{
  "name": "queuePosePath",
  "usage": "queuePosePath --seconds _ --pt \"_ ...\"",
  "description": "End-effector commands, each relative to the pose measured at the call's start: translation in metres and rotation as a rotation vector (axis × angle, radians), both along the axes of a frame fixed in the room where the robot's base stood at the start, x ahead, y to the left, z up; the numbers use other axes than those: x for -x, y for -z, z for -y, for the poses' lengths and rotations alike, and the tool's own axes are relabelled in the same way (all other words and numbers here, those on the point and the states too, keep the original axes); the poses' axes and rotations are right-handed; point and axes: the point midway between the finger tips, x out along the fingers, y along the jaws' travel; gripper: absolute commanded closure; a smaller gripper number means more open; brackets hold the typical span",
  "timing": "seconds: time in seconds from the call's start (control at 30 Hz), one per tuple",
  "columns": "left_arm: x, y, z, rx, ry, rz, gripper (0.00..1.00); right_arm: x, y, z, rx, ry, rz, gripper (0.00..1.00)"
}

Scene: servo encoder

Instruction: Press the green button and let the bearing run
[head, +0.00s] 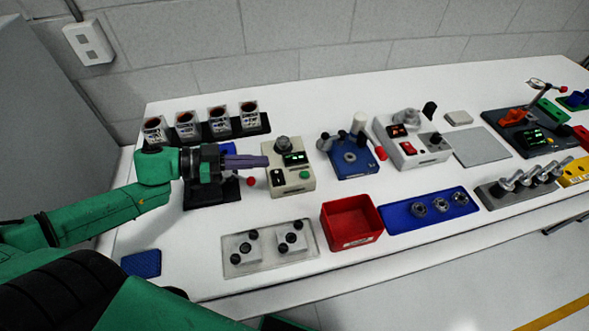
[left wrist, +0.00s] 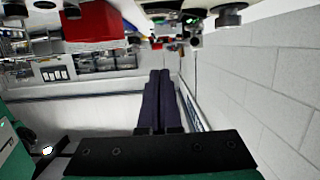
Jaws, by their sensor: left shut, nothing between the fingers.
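The green button (head: 304,174) is on the front of a beige box (head: 291,188). The box also has a dark knob on top, a small lit display and a black switch. My left gripper (head: 266,161) is shut and empty, its fingers pointing right. In the head view its tips overlap the box's left edge near the display, left of and above the button; I cannot tell whether they touch. The shut fingers also show in the left wrist view (left wrist: 160,75). Ring-shaped parts, possibly bearings, lie on a blue tray (head: 400,221). My right gripper is not in view.
A blue fixture (head: 352,170) with a red-tipped handle and a white instrument (head: 430,155) stand right of the beige box. A red bin (head: 352,222) and a grey plate with knobs (head: 308,262) lie in front. Several cups (head: 185,130) stand behind my left gripper.

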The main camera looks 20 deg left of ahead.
Motion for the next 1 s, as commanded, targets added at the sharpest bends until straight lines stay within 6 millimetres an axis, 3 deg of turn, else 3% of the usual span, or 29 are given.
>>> queuePosePath --seconds 0.23,0.5,0.67,0.8,1.0 --pt "-0.021 0.015 0.033 -0.003 0.004 0.006 1.0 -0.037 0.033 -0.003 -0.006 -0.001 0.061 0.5" --pt "-0.036 0.017 0.056 -0.002 0.0 0.006 1.0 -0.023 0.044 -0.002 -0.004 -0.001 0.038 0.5" --pt "-0.047 0.019 0.073 0.001 -0.001 0.004 1.0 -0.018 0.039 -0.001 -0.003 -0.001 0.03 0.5" --pt "-0.047 0.045 0.075 0.002 -0.001 -0.005 1.0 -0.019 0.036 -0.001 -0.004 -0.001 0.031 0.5" --pt "-0.047 0.062 0.075 -0.002 0.001 -0.001 1.0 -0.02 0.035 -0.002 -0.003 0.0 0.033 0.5"
